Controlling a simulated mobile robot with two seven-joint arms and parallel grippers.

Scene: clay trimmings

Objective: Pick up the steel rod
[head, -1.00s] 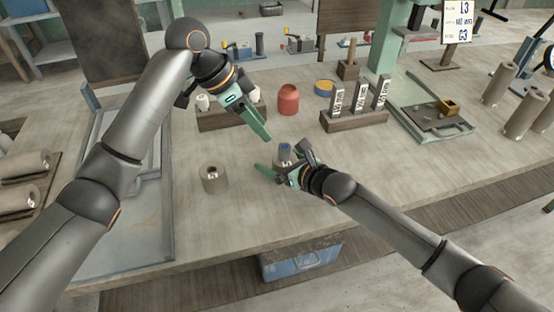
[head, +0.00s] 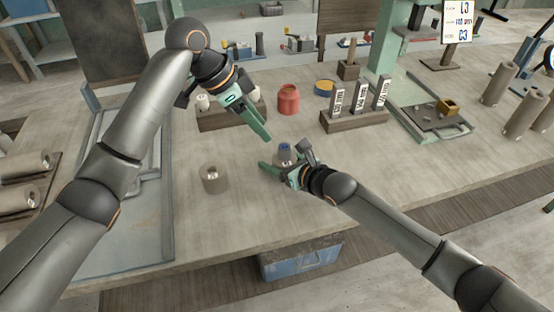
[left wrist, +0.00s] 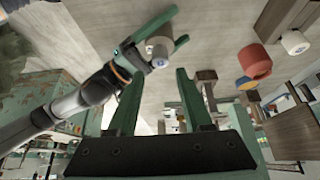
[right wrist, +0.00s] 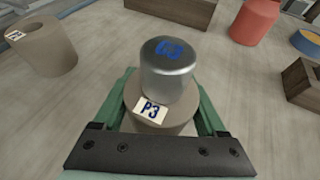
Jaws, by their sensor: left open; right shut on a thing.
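The steel rod (right wrist: 170,70) is a short shiny cylinder with a blue mark on top. It stands upright, its lower part hidden in a grey-brown clay cylinder labelled P3 (right wrist: 178,127). The rod shows in the head view (head: 285,149). My right gripper (head: 287,162) has its fingers on both sides of the clay cylinder, below the exposed rod, and is shut on it. The left wrist view shows this gripper (left wrist: 163,42) too. My left gripper (head: 267,130) is open and empty, up and left of the rod.
Another clay cylinder (head: 214,179) with a hole stands to the left on the table. A red jar (head: 288,99), a blue-and-yellow tub (head: 325,87) and a wooden block with labelled plates (head: 354,120) stand behind. The front of the table is clear.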

